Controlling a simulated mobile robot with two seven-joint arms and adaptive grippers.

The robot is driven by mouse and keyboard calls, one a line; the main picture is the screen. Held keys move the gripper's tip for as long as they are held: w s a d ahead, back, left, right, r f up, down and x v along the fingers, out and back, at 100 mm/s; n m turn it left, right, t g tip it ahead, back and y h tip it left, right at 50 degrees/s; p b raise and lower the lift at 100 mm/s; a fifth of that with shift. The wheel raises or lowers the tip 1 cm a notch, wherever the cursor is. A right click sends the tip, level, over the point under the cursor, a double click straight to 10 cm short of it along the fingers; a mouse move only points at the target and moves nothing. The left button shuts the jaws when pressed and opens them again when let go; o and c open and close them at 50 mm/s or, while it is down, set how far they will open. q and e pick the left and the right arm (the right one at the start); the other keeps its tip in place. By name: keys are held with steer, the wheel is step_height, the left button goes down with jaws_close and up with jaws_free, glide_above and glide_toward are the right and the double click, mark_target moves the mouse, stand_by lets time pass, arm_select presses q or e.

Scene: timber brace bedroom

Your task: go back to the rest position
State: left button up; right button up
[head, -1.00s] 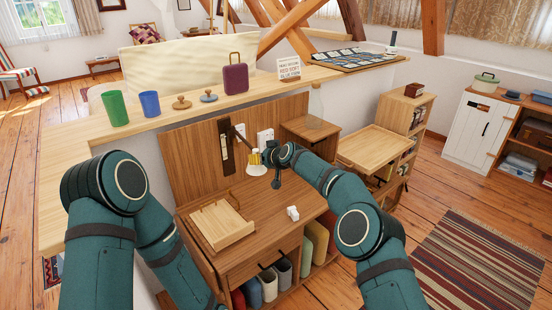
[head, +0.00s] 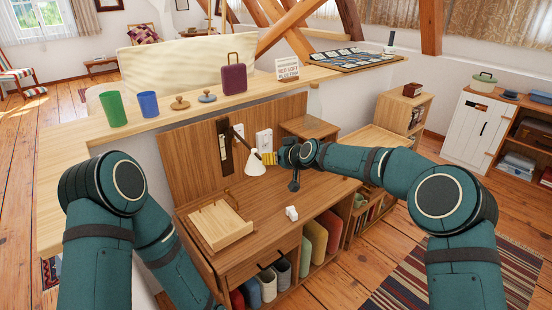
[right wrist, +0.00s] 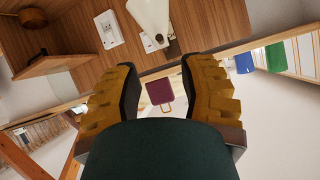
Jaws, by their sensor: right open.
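My right gripper (head: 268,158) is above the back of the wooden desk (head: 275,205), just right of the white lamp (head: 256,168). In the right wrist view its two yellow-brown fingers (right wrist: 165,85) are spread apart with nothing held between them. The maroon suitcase (right wrist: 160,92) shows between them, in the background. My right arm reaches in from the right with its elbow out to the side. My left arm (head: 105,190) is bent at the left and runs down out of the picture; its gripper is hidden below the lower edge.
A wooden tray (head: 222,232) and a small white object (head: 291,213) are on the desk. The raised ledge behind carries a green cup (head: 112,109), a blue cup (head: 149,104), stamps, the suitcase (head: 234,78) and a sign (head: 287,69). A low shelf (head: 408,112) stands right. Floor is open at right.

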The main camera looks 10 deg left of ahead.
stand_by(0.3)
steer(key=s+d+f+m+g+h, duration=0.15)
steer(key=s+d+f, duration=0.25)
steer(key=s+f, duration=0.6)
steer(key=s+d+f+m+g+h, duration=0.1)
steer(key=s+d+f+m+g, duration=0.3)
steer(key=s+f, duration=0.65)
steer(key=s+d+f, duration=0.3)
steer(key=s, duration=0.4)
steer(key=s+d+f+m+g+h, duration=0.1)
steer(key=s+d+f, duration=0.2)
steer(key=s, duration=0.4)
steer(key=s+d+f+m+h, duration=0.1)
steer(key=s+d+f, duration=0.2)
steer(key=s, duration=0.4)
steer(key=shift+s+d+g, duration=0.35)
steer(key=shift+s+d, duration=0.05)
steer(key=shift+d, duration=0.05)
steer(key=shift+w+r, duration=0.1)
steer(key=shift+w, duration=0.05)
